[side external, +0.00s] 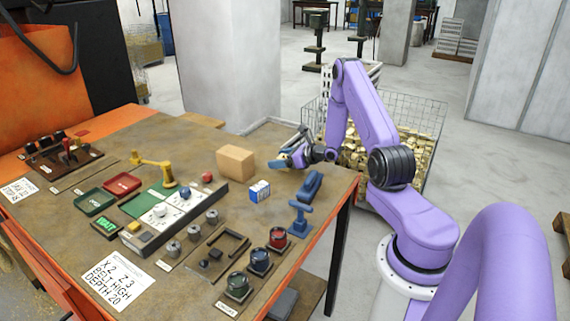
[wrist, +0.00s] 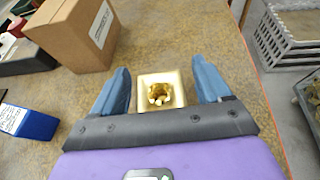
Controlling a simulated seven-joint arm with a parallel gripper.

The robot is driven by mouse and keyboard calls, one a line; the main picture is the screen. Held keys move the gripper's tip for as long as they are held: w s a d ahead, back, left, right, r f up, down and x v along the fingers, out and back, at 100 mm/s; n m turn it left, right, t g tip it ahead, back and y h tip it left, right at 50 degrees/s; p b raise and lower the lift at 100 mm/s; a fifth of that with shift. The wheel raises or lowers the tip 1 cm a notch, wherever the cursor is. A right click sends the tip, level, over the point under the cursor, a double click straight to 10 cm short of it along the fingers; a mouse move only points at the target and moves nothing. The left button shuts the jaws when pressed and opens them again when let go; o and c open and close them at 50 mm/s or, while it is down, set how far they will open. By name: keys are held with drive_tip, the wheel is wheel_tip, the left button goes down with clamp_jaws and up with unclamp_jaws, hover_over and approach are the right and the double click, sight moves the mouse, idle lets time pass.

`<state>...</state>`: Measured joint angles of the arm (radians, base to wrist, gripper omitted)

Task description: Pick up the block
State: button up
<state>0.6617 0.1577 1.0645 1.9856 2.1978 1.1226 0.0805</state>
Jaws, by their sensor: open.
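A brass-coloured square block (wrist: 174,78) with a rough hollow in its top lies on the table, seen in the wrist view. My gripper (wrist: 166,83) is open, with one blue finger on each side of the block. A gap shows between the block and the right finger; the left finger is close to the block's left edge. I cannot tell how high the fingers are relative to it. In the side view my gripper (side external: 287,161) is low over the table's far right part, and the brass block cannot be made out there.
A cardboard box (side external: 236,161) stands left of my gripper, also in the wrist view (wrist: 74,30). A small blue and white box (side external: 259,191) and a blue tool (side external: 310,185) are nearer the camera. The table edge (side external: 345,187) is close on the right, with a wire basket (side external: 425,115) beyond.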

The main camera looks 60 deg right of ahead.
drive_tip(key=shift+w, duration=0.2)
drive_tip(key=c, duration=1.3)
clamp_jaws()
drive_tip(key=shift+r, duration=0.1)
